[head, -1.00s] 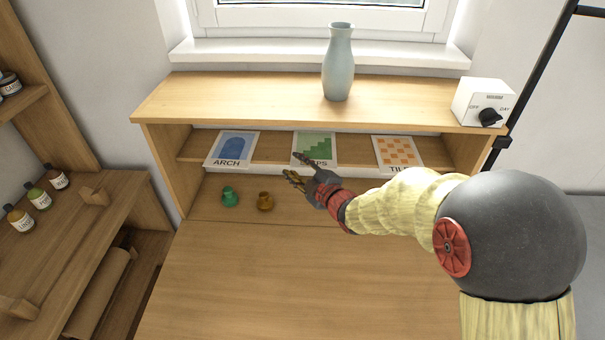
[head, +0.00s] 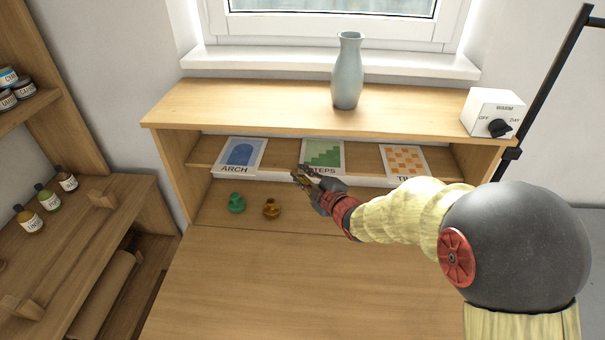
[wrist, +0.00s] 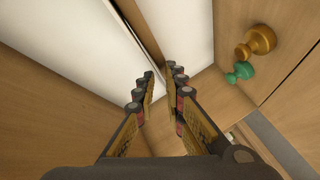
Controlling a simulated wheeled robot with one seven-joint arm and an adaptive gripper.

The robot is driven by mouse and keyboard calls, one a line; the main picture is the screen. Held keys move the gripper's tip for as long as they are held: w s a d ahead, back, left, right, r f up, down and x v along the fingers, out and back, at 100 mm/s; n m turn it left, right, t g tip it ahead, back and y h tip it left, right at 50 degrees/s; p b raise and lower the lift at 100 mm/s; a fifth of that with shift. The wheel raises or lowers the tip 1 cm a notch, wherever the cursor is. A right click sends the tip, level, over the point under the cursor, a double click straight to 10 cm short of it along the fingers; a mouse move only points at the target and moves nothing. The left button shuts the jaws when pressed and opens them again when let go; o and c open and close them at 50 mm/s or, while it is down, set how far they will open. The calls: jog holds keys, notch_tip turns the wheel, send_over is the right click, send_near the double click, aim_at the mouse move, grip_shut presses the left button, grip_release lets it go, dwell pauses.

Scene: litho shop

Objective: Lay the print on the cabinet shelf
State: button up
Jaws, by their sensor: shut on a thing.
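Three prints lie side by side on the shelf (head: 361,173) of the wooden cabinet (head: 172,180). The ARCH print (head: 240,153) is at the left with a blue arch. The STEPS print (head: 323,154) is in the middle with green steps, and the TILES print (head: 403,158) is at the right with orange squares. My gripper (head: 297,172) is at the lower left corner of the STEPS print and covers part of its lettering. It is shut on a print there, though its grip is hard to make out. In the wrist view my gripper (wrist: 164,75) shows beside pale surfaces.
A pale blue vase (head: 347,75) and a dial box (head: 492,112) are on the cabinet top. The wooden worktop (head: 280,285) in front is clear.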

grip_shut()
jog(key=o, duration=0.8)
grip_release()
jog(key=shift+s+d, duration=0.1)
jog(key=v, duration=1.1)
jog(key=shift+s+d, duration=0.2)
jog(key=shift+s, duration=0.15)
